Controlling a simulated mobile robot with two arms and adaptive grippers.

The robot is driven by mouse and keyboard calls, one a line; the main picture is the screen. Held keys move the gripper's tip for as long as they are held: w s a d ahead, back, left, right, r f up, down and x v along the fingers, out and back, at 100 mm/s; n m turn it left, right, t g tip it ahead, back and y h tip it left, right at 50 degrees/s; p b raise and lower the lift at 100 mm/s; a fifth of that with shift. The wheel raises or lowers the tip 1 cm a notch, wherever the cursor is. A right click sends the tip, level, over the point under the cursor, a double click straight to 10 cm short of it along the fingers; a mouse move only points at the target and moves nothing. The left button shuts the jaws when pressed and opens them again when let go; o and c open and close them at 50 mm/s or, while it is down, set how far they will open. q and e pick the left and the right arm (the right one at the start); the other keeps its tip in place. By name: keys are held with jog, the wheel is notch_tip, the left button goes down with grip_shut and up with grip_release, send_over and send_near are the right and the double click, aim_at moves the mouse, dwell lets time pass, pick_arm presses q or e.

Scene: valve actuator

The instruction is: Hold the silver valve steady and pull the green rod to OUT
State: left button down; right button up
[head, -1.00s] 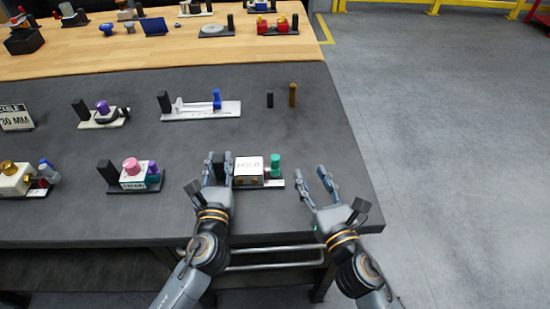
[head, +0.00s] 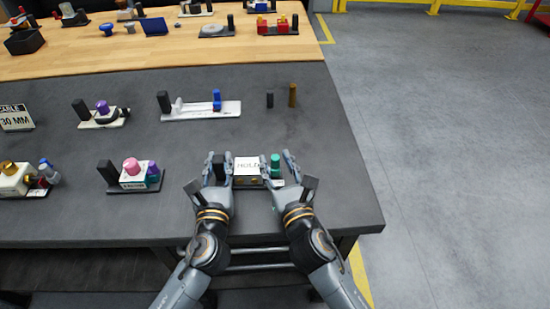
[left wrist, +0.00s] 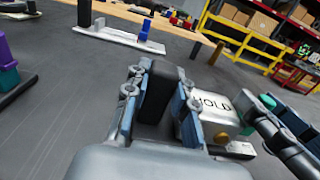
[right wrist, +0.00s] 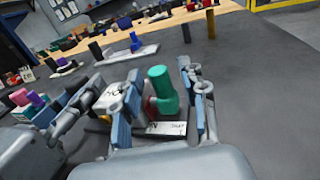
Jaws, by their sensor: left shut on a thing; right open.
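The valve device has a pale boxy body marked HOLD (head: 247,164), which also shows in the left wrist view (left wrist: 216,108). A black post (left wrist: 159,92) stands at its left end and a green rod (right wrist: 162,92) at its right end. My left gripper (head: 220,166) is shut on the black post, one finger on each side. My right gripper (head: 280,166) is open, with the green rod standing between its fingers. In the right wrist view a gap shows between the rod and the right-hand finger. Part of the base lettering is hidden.
A device with a pink knob (head: 131,165) stands to the left on the dark table (head: 330,180). A device with a blue lever (head: 217,99) and two short posts, one black (head: 270,99) and one brown (head: 292,95), stand behind. The table to the right is clear.

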pick_arm(q)
jog(key=shift+f, duration=0.3)
pick_arm(e)
jog(key=shift+w+a, duration=0.15)
jog(key=shift+w, duration=0.55)
grip_shut()
jog(key=d, duration=0.4)
jog(key=shift+d, duration=0.25)
pick_arm(q)
jog(key=shift+a, duration=0.1)
